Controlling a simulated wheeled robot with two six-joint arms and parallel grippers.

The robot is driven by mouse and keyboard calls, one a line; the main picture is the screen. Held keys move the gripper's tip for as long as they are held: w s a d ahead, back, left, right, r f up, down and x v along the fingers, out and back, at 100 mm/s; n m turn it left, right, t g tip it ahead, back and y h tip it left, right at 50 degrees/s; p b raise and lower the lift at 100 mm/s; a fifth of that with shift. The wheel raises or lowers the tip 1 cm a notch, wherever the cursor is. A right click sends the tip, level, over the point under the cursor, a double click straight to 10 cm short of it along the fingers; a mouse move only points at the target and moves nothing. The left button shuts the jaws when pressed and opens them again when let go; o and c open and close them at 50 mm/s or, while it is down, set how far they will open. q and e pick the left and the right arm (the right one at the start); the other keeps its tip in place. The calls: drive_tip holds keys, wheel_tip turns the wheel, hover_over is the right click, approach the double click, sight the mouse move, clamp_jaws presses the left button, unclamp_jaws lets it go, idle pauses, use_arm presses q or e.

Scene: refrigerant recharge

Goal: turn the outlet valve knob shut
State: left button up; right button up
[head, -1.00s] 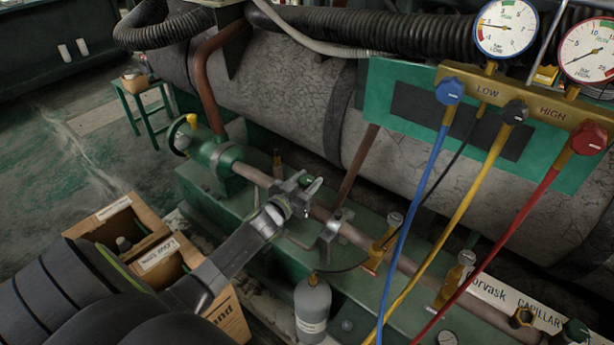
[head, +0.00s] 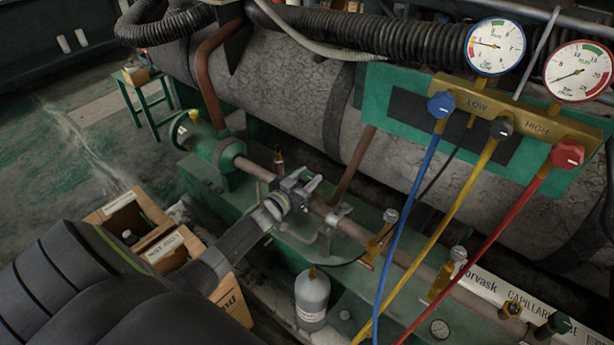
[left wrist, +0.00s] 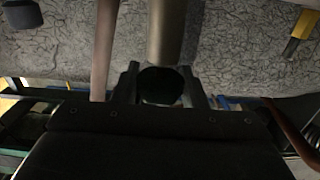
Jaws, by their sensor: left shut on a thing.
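My left gripper (head: 300,184) is at the pipe, in the middle of the head view, with its jaws shut on the outlet valve knob. The jaws hide the knob in the head view. In the left wrist view the knob (left wrist: 161,86) is a dark round shape between the two fingers, with a tan-grey stem or pipe (left wrist: 168,30) beyond it. The brown pipe (head: 345,224) runs from the green valve body (head: 215,150) past the gripper to the lower right. My right gripper is not in view.
Two gauges (head: 495,47) and a brass manifold (head: 505,112) with blue, yellow and red hoses stand at the right. A grey bottle (head: 312,298) stands below the gripper. A cardboard box (head: 135,215) is at the left. The large grey tank (head: 290,95) lies behind.

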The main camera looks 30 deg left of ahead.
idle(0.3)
use_arm(q)
drive_tip(key=o, duration=1)
drive_tip(key=s, duration=0.5)
drive_tip(key=s+a, duration=0.1)
drive_tip(key=s, duration=0.5)
drive_tip(key=s+p, duration=0.1)
drive_tip(key=s, duration=0.5)
drive_tip(key=shift+s+a, duration=0.2)
drive_tip(key=shift+a, duration=0.05)
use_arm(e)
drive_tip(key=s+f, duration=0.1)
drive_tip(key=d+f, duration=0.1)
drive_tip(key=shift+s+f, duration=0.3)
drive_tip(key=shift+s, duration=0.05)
